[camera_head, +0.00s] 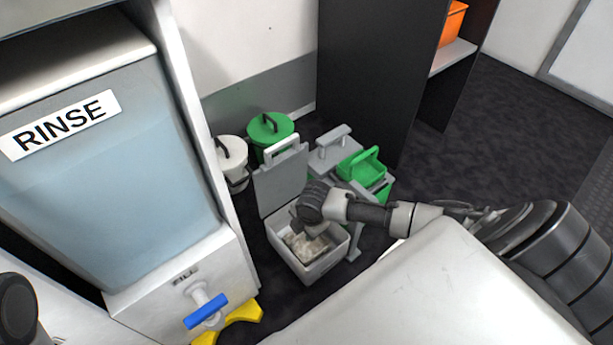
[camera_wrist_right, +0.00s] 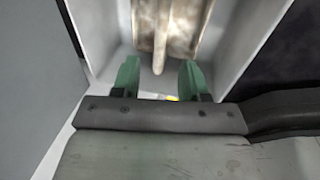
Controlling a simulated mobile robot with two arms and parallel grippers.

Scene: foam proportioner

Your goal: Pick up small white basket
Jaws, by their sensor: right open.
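No thing is plainly a small white basket; the nearest match is a pale grey-white open box (camera_head: 278,257) on the floor, its lid (camera_head: 281,182) raised behind it. A mottled beige-white item (camera_head: 302,246) lies inside, partly hidden by my right wrist. The right wrist view shows the box's inner wall (camera_wrist_right: 228,45), the beige item (camera_wrist_right: 182,22) and a thin pale bar (camera_wrist_right: 160,35). My right gripper (camera_wrist_right: 159,80) is open, pointing into the box, with the bar's end near the gap between its green fingertips. I see no grip on anything. My left gripper is out of view.
A white lidded bucket (camera_head: 232,158), a green lidded bucket (camera_head: 269,130) and a green bin (camera_head: 361,165) stand behind the box. The RINSE cabinet (camera_head: 110,180) with a blue-handled tap (camera_head: 206,311) is left. A white surface (camera_head: 440,290) fills the lower right.

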